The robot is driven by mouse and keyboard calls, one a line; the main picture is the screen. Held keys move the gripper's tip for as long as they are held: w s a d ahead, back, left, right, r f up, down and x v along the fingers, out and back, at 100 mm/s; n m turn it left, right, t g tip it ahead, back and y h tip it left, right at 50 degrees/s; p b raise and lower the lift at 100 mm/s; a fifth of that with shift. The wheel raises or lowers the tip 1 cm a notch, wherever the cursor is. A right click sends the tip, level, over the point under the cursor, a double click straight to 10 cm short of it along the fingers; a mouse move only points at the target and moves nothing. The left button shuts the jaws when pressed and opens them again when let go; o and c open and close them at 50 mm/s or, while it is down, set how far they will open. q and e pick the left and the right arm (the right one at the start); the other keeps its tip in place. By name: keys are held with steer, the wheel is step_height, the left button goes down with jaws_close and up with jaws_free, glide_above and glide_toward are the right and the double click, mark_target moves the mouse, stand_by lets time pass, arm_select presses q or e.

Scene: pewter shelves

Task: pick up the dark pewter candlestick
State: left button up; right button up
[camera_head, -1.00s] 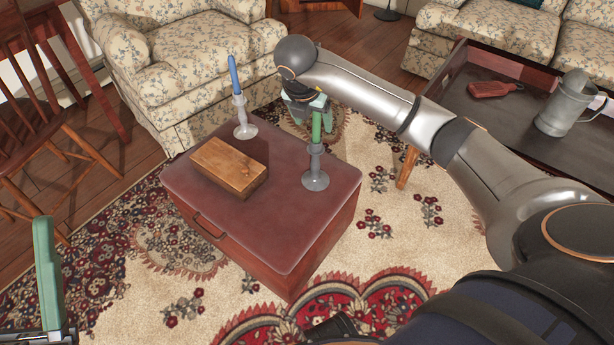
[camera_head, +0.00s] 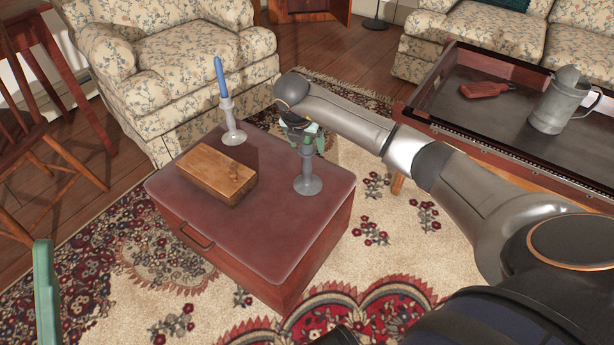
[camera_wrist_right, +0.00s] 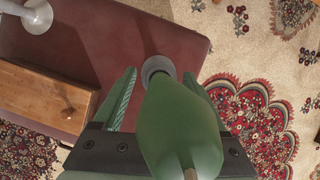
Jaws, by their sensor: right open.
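The dark pewter candlestick (camera_head: 307,184) stands upright near the right edge of the red chest top, and holds a green candle. My right gripper (camera_head: 305,142) is at its upper part in the head view. In the right wrist view the green candle (camera_wrist_right: 180,125) looms close to the camera, and the candlestick's round base (camera_wrist_right: 157,67) shows beyond it. The open fingers of my right gripper (camera_wrist_right: 159,75) lie on either side of the candle and candlestick; contact cannot be told. One green finger of my left gripper (camera_head: 46,292) shows at lower left; its opening is hidden.
A lighter candlestick (camera_head: 232,134) with a blue candle and a wooden box (camera_head: 216,174) stand on the red chest (camera_head: 270,240). A tray table (camera_head: 520,140) at right holds a tankard (camera_head: 562,105) and a red board (camera_head: 484,89). A floral armchair (camera_head: 180,60) stands behind.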

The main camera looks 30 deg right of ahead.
steer(key=shift+c, duration=0.3)
jaws_close()
stand_by(0.3)
steer(key=shift+r, duration=0.1)
